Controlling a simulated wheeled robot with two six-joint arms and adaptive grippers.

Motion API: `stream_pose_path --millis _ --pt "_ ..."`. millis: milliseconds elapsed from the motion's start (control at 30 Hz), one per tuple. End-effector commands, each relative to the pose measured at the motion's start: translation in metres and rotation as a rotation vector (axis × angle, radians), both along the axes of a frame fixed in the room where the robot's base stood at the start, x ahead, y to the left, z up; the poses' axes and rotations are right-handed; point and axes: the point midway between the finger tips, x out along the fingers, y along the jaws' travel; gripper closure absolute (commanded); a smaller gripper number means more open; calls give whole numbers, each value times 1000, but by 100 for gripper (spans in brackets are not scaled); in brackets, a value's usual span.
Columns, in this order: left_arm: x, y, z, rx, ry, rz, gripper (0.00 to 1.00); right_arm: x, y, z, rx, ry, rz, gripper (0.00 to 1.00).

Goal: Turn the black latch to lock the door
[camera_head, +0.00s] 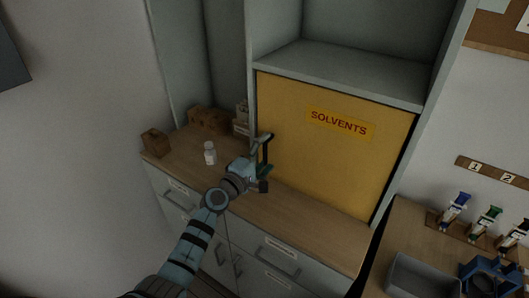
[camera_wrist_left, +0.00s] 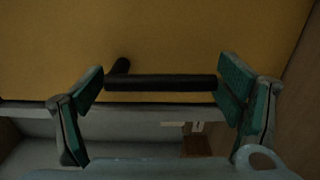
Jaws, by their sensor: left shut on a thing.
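The yellow door (camera_head: 330,165) with its SOLVENTS label (camera_head: 339,122) sits flush in the grey cabinet and looks closed. The black latch (camera_head: 266,153) is at the door's left side, standing upright in the head view. My left gripper (camera_head: 262,163) is at the latch, its fingers at the two ends of the bar. In the left wrist view the black latch (camera_wrist_left: 160,83) spans between the green pads of my left gripper (camera_wrist_left: 161,85), with a dark stub at its upper left. My right gripper is not in view.
A wooden counter (camera_head: 325,232) with drawers runs below the door. A white bottle (camera_head: 210,153) and brown boxes (camera_head: 207,120) stand left of my arm. A second bench at the right holds a grey bin (camera_head: 422,277) and several coloured-top items (camera_head: 488,222).

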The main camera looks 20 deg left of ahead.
Motion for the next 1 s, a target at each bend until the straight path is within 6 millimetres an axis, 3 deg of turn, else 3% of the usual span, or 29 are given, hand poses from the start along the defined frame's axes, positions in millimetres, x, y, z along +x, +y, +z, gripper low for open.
stream_pose_path --millis 167,200,267,667,767,1000 --pt "0 -1 -1 -4 3 -2 64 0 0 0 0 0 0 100" --pt "0 -1 -1 -4 4 -2 9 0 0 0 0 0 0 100" --pt "0 -1 -1 -3 3 -2 0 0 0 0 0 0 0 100" --pt "-4 1 -1 0 1 -1 0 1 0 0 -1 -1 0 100" --pt "-19 5 -2 3 1 0 0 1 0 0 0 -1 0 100" --pt "-83 18 -2 4 4 -2 0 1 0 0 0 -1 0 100"
